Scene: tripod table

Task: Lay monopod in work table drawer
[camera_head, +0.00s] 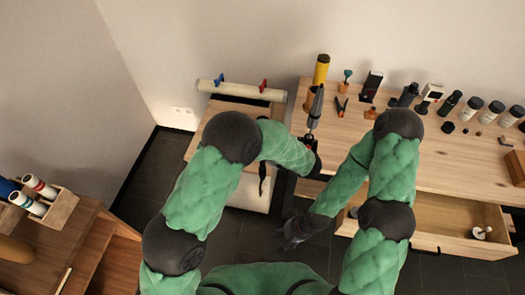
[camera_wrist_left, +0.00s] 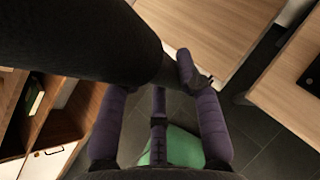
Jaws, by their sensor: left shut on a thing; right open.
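A dark grey, pole-like monopod (camera_head: 316,108) stands up beyond my left wrist in the head view, near the work table's left edge. In the left wrist view a thick black shaft (camera_wrist_left: 85,38), likely the monopod close up, runs from the upper left to my left gripper (camera_wrist_left: 165,92), which is shut on it. In the head view the left fingers are mostly hidden. My right gripper (camera_head: 293,232) is open and empty, low in front of the work table (camera_head: 450,160). The table's drawer (camera_head: 418,218) is pulled open and partly hidden behind my right arm.
A small white item (camera_head: 482,232) lies at the drawer's right end. Bottles, lenses and a yellow cylinder (camera_head: 321,69) line the table's back. A smaller wooden stand (camera_head: 228,107) with a paper roll is at left. A wooden cabinet (camera_head: 85,230) fills the lower left.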

